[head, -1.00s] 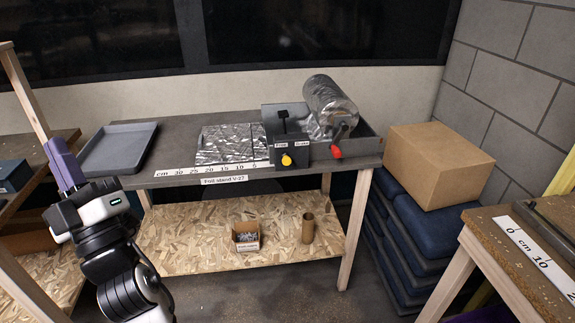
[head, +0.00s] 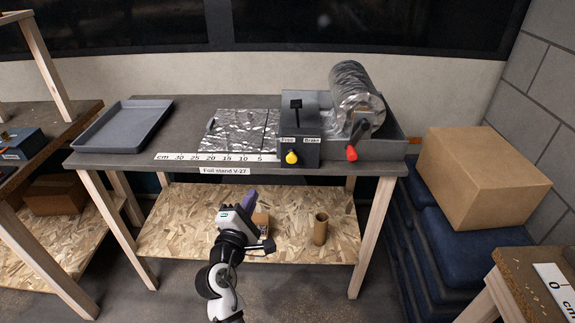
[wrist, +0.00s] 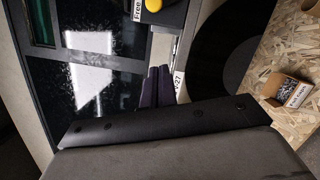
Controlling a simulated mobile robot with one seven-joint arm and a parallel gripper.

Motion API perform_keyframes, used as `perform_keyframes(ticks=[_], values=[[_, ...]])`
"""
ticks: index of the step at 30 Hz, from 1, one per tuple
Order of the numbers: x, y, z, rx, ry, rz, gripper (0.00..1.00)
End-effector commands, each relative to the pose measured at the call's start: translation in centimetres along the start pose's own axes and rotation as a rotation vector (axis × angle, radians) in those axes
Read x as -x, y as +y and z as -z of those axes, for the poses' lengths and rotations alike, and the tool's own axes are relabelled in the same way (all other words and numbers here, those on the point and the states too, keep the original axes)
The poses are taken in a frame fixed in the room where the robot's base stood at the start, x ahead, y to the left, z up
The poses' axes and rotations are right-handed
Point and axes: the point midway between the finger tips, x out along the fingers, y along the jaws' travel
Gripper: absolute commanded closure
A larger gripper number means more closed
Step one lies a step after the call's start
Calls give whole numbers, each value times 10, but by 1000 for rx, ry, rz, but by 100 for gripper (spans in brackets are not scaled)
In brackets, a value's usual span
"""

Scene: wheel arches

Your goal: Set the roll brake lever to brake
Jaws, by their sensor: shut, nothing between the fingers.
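The foil stand (head: 300,150) has a dark box front with the labels Free and Brake along its upper edge. A yellow knob (head: 291,157) sits on this front below the Free label, at the left; it looks like the roll brake lever's end. The knob also shows at the top of the wrist view (wrist: 153,5), beside the Free label (wrist: 138,10). My gripper (head: 250,199), with purple fingers, is in front of the bench, below and left of the knob and apart from it. Its fingers (wrist: 158,84) are shut and empty.
A red-handled crank (head: 351,153) sticks out right of the knob, below the foil roll (head: 357,95). A grey tray (head: 122,127) lies at the bench's left. The lower shelf holds a cardboard tube (head: 320,229) and a small box (wrist: 287,90). A carton (head: 483,160) stands at right.

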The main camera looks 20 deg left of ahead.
Motion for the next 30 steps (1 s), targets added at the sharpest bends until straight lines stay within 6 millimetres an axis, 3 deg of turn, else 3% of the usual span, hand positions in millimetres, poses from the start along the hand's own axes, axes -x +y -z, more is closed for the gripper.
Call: perform_keyframes(ticks=[16,20,30], values=[[-9,-3,-2,19,-10,9,100],[-28,-2,-3,18,-11,10,100],[-101,-3,-4,19,-10,10,100]])
